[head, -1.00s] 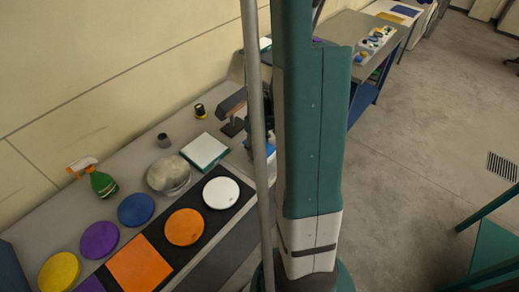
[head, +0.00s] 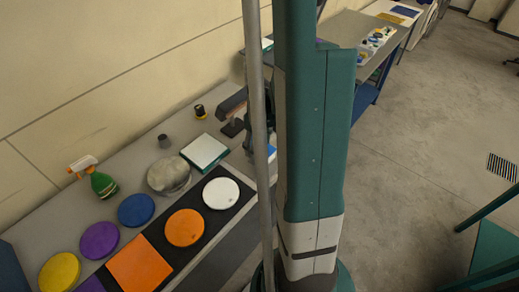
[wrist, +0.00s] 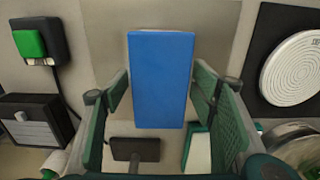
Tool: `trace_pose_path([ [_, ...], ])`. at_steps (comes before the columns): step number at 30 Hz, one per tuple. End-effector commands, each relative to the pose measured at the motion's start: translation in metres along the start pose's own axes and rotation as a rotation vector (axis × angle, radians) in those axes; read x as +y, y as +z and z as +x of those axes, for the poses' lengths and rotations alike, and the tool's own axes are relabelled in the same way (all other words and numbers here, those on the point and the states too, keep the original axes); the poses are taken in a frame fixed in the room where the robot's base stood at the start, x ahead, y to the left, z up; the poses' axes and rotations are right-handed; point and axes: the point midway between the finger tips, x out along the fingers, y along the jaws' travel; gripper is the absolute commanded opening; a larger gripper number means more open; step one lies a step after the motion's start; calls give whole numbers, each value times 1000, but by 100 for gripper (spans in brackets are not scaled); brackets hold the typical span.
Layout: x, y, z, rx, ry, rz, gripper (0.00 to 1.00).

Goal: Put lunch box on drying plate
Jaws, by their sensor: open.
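The lunch box looks to be a blue box (wrist: 162,80) in the middle of the wrist view, over a grey surface. My gripper (wrist: 161,92) is open, with one finger on each side of the box and gaps visible between. A small blue patch beside my arm in the head view (head: 271,151) is probably the same box, mostly hidden. The drying plate looks to be the white ringed disc (wrist: 296,70) on a black mat, right of the box. It also shows in the head view (head: 221,193), bare.
A white-topped green block (head: 205,151), a glass dome (head: 168,175) and a spray bottle (head: 102,184) stand on the bench. An orange disc (head: 184,227) lies beside the white one. A green button box (wrist: 38,42) is left of my gripper.

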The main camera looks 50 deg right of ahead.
Motion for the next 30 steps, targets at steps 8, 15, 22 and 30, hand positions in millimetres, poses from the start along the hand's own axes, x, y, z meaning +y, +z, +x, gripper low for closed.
trace_pose_path([
  [8, 0, 0, -27, 0, 0, 0, 57],
  [15, 0, 0, -51, 0, 0, 0, 57],
  [22, 0, 0, -75, 0, 0, 0, 57],
  [30, 0, 0, -98, 0, 0, 0, 57],
])
